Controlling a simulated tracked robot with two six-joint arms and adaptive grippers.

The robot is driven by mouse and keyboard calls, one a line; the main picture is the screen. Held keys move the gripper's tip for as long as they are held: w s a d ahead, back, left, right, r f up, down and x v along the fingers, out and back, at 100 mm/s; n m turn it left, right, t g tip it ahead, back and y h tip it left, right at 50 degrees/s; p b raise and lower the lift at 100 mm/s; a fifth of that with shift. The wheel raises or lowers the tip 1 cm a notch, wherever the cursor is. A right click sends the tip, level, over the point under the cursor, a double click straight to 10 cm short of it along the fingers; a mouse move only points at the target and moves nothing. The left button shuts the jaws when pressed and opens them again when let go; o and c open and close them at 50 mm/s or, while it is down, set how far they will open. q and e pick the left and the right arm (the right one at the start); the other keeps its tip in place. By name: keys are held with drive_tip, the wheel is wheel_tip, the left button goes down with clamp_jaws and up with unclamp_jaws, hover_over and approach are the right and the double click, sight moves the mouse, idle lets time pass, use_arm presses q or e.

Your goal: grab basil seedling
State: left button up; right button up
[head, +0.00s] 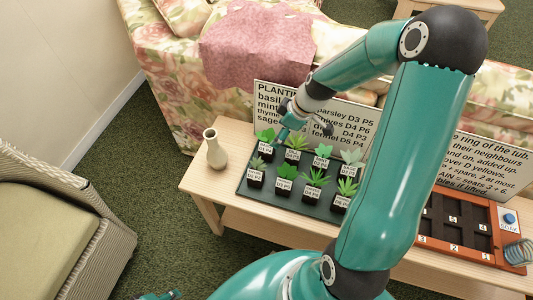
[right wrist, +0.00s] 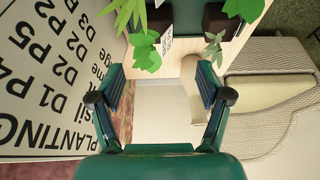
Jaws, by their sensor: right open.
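A dark tray (head: 312,205) on the wooden table holds two rows of potted seedlings with small labels. The label writing is too small to read for certain. The sign (head: 268,98) behind lists basil first, and in the right wrist view the sign (right wrist: 45,75) shows D1 P4 on that line. The broad-leaved seedling (head: 265,135) at the back left also shows in the right wrist view (right wrist: 146,52), just beyond my fingertips. My right gripper (right wrist: 162,82) is open and empty above the tray's back left. A bit of my left gripper (head: 160,296) shows at the bottom edge.
A cream vase (head: 216,150) stands left of the tray. An orange board (head: 470,245) with a blue button (head: 509,219) lies on the right part of the table, partly behind my right arm. A wicker armchair (head: 60,225) is at left, a floral sofa (head: 180,60) behind.

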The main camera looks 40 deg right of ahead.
sight(266, 148)
drive_tip(key=b+x, duration=0.1)
drive_tip(key=x, duration=1.1)
drive_tip(key=c, duration=1.3)
drive_tip(key=shift+o, duration=0.2)
